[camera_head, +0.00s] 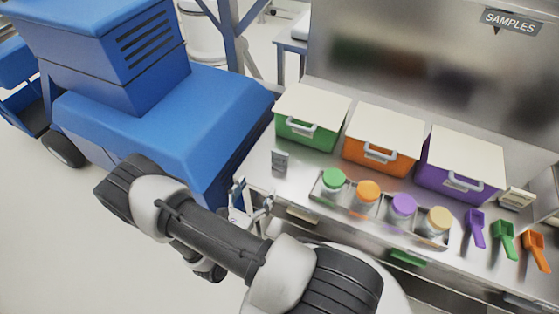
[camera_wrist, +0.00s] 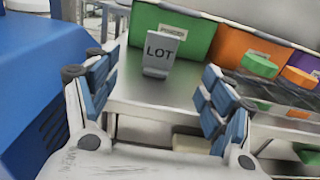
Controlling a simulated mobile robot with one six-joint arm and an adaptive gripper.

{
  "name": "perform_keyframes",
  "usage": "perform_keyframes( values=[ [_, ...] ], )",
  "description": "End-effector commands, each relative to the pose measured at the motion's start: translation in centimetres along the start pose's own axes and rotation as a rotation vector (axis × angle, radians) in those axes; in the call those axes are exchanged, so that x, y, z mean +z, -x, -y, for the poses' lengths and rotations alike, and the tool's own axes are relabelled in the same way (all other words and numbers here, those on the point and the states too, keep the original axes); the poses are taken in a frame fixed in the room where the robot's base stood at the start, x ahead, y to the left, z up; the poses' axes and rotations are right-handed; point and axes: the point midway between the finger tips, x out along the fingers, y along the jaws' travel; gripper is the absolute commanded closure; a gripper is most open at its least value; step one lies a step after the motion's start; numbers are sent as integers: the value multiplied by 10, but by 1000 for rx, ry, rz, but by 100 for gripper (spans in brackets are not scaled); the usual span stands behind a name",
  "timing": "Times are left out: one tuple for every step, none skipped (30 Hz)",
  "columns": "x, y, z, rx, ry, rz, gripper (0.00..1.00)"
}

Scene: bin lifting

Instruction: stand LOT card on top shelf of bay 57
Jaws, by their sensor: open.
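The LOT card (camera_head: 280,160) is a small grey card standing upright on the steel counter, at its left end in front of the green bin. It also shows in the wrist view (camera_wrist: 160,52), with its dark "LOT" lettering facing me. My gripper (camera_head: 252,204) is at the counter's left front edge, a short way from the card. In the wrist view my gripper (camera_wrist: 160,80) is open and empty, with blue-padded fingers spread left and right. The card stands beyond the fingertips, roughly centred between them and not visibly touched. No shelf marked bay 57 can be made out.
Lidded green (camera_head: 307,130), orange (camera_head: 376,152) and purple bins (camera_head: 455,180) line the counter's back. A tray of several coloured-lid jars (camera_head: 368,192) and several scoops (camera_head: 503,240) lie to the right. A large blue machine (camera_head: 170,115) stands close to the left.

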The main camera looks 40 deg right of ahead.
Motion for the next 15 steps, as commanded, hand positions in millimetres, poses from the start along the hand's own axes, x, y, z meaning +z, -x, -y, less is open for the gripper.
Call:
perform_keyframes(
  values=[
    [-1,-11,2,-9,-1,-1,25],
    [-1,-17,3,-11,-1,0,25],
    [-1,-26,3,-12,-2,0,25],
    [0,-32,3,-11,-2,0,25],
    [0,-38,3,-12,-3,0,25],
    [0,-47,3,-12,-4,-1,25],
    [0,-54,3,-13,-4,0,25],
    [0,-60,3,-12,-3,0,25],
    [0,-69,3,-12,-3,0,25],
    [0,-75,3,-12,-4,0,25],
    [0,-81,3,-12,-4,0,25],
    [0,-88,3,-11,-3,0,25],
    [0,-92,3,-10,-3,0,25],
    [0,-96,2,-9,-3,0,25],
    [0,-100,2,-9,-4,0,25]
  ],
)
